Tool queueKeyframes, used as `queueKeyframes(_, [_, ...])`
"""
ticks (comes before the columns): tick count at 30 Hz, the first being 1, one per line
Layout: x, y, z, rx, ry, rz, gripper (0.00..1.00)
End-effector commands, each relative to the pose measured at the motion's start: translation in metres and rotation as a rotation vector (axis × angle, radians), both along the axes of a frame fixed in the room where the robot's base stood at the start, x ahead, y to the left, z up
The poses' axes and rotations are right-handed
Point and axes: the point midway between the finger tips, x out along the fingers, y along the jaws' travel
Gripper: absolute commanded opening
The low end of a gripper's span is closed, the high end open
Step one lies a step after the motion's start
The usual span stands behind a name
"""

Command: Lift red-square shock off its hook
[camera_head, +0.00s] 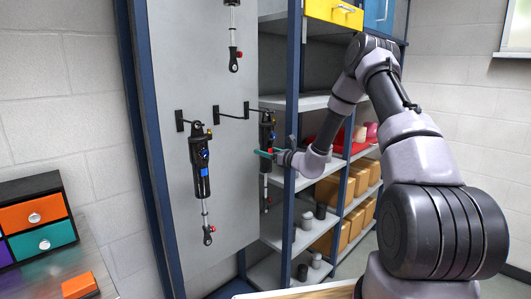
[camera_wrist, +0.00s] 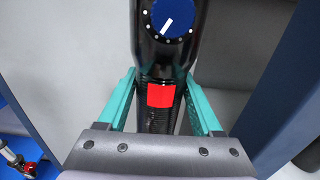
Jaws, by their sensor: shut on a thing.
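The red-square shock (camera_wrist: 158,78) is a black cylinder with a blue dial above a red square label in the wrist view. My gripper (camera_wrist: 158,105) has its teal fingers on both sides of the body, shut on it around the label. In the head view this shock (camera_head: 267,134) hangs upright at the right edge of the grey panel, just below a black hook (camera_head: 268,104). My gripper (camera_head: 268,153) reaches it from the right. I cannot tell whether the top eye is still on the hook.
Another black shock (camera_head: 201,165) with a blue mark hangs to the left on the panel (camera_head: 180,80), and a third (camera_head: 233,45) hangs above. A dark blue post (camera_head: 291,130) stands close right of the held shock. Shelves (camera_head: 305,180) with boxes lie beyond.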

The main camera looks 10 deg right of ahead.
Motion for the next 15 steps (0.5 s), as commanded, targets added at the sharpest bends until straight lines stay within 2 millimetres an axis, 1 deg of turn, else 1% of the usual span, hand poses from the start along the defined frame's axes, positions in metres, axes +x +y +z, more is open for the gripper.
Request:
queueKeyframes(1, [0.0004,0.0000,0.0009,0.001,-0.002,0.000,0.13])
queueKeyframes(2, [0.0003,-0.0001,0.0008,0.001,-0.002,-0.001,0.01])
queueKeyframes(3, [0.0003,-0.0001,0.0007,0.001,-0.002,-0.001,0.00])
queueKeyframes(9, [-0.0007,-0.0010,0.0005,0.000,0.000,-0.002,0.00])
queueKeyframes(15, [-0.0066,-0.0059,0.0031,-0.005,-0.001,-0.011,0.00])
